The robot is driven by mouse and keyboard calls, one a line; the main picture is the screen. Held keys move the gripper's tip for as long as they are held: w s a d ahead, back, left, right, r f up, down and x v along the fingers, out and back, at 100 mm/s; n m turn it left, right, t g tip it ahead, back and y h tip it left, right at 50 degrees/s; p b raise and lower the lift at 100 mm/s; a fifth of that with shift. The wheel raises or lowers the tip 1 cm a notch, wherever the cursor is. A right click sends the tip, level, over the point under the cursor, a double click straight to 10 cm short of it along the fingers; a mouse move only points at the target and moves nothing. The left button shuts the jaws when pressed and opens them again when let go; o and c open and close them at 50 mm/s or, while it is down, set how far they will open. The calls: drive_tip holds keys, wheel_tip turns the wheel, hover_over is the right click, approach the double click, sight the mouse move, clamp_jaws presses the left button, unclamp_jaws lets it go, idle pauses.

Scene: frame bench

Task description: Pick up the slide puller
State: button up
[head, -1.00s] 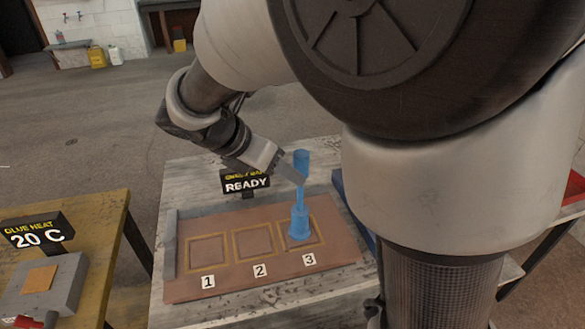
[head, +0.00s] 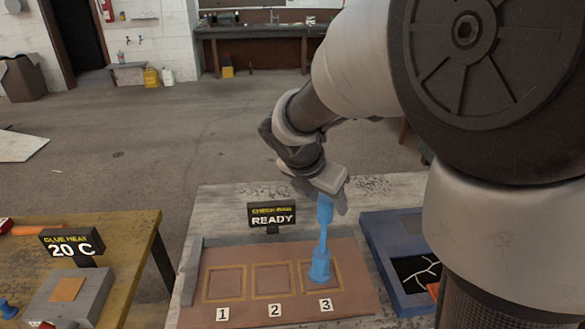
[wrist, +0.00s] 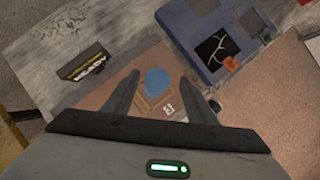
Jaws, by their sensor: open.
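A blue upright tool, which I take to be the slide puller (head: 322,243), stands in the square marked 3 on the brown board (head: 240,310). It has a wide foot, a thin rod and a thicker top. My gripper (head: 334,203) is at its top end in the head view, with the fingers partly hidden. In the wrist view the round blue top (wrist: 157,79) lies between the two spread fingers of my gripper (wrist: 159,77). There is a gap on both sides, so the gripper is open and holds nothing.
A black sign reading READY (head: 272,217) stands behind the board. A blue tray with a black panel (head: 380,245) is to the right. Squares 1 (head: 225,284) and 2 (head: 272,279) are empty. A yellow table (head: 130,240) with a GLUE HEAT sign (head: 72,243) is at left.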

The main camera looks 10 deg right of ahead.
drive_tip(key=shift+x, duration=3.05)
drive_tip(key=shift+w+a, duration=0.1)
drive_tip(key=shift+a, duration=0.05)
clamp_jaws()
drive_tip(key=shift+r, duration=0.1)
